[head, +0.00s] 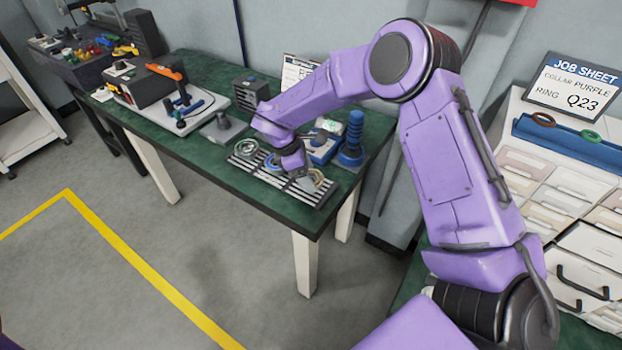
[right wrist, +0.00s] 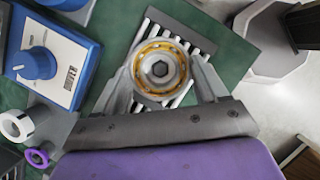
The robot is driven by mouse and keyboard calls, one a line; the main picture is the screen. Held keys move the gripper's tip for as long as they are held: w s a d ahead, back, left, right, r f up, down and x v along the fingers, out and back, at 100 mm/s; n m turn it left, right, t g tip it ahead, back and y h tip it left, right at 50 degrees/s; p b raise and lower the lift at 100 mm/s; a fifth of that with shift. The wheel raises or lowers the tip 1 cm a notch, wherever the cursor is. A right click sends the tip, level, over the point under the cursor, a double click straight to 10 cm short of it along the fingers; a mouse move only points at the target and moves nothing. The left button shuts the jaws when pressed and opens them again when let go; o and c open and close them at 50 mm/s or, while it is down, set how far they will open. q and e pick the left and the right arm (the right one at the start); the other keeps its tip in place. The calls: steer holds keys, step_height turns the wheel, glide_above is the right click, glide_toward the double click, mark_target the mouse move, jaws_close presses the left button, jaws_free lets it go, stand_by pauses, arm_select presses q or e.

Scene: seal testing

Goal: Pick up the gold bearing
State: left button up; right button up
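My left gripper is not in view.
A blue box with a knob (right wrist: 42,60) and a blue stepped post (head: 353,138) stand close behind the rack. A silver ring (right wrist: 16,125) and a purple ring (right wrist: 38,158) lie near it. A grey-white board with tools (head: 170,100) is farther left on the green table.

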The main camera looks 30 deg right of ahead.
steer(key=shift+r, duration=0.25)
step_height(320, 180, up, 3)
steer(key=shift+w+f+b, duration=0.1)
steer(key=shift+b, duration=0.3)
steer(key=a+r+b, duration=0.1)
steer(key=a+r, duration=0.2)
steer(key=a, duration=0.1)
steer(key=s+a+r+b, duration=0.1)
steer(key=a+r+b, duration=0.1)
steer(key=a, duration=0.3)
steer(key=a+r+b, duration=0.1)
steer(key=a+r, duration=0.3)
steer(key=a, duration=0.1)
steer(key=shift+s+r, duration=0.2)
steer(key=shift+r, duration=0.2)
steer(key=shift+f, duration=0.1)
